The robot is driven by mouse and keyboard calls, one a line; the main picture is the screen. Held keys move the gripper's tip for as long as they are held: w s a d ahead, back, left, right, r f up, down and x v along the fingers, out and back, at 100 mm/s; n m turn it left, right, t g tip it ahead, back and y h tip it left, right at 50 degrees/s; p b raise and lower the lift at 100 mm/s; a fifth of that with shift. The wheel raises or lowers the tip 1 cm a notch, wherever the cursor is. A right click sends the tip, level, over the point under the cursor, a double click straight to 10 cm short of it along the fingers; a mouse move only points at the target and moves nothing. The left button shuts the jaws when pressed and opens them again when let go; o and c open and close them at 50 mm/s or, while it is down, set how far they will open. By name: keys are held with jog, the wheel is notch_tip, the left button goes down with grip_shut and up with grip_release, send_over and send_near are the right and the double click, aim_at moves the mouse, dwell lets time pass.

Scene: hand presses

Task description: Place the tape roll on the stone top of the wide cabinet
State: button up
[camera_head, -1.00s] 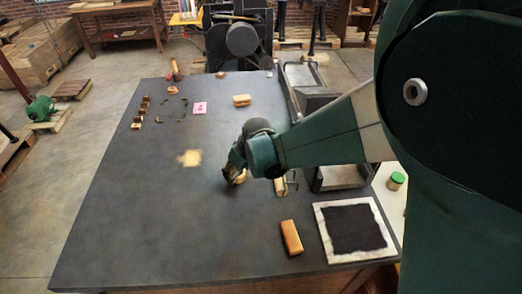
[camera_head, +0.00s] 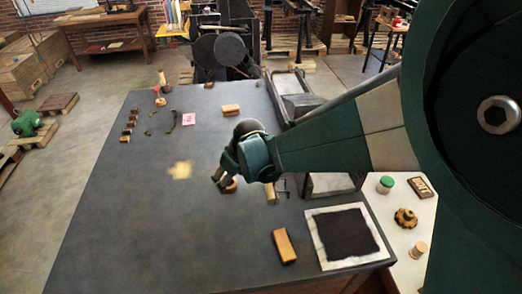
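The wide cabinet's dark stone top (camera_head: 130,230) fills the middle of the view. A small round brown-orange thing (camera_head: 231,187), perhaps the tape roll, shows at my gripper's fingers, partly hidden by them. My gripper (camera_head: 221,181) points down and to the left, low over the middle of the top. At this size I cannot tell whether its fingers are apart or closed on the round thing, or whether that thing touches the stone.
A tan block (camera_head: 284,246) and a white-framed black slab (camera_head: 345,236) lie at the front right. Another block (camera_head: 231,111) lies toward the back. A pale side table (camera_head: 395,205) holds a green-lidded jar (camera_head: 386,184) and a brown knobbed object (camera_head: 405,218). The left front is clear.

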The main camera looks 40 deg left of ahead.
jog(key=v, duration=0.8)
jog(key=shift+d+r+p, duration=0.15)
jog(key=shift+r+p, duration=0.1)
jog(key=shift+p, duration=0.1)
dwell(0.3)
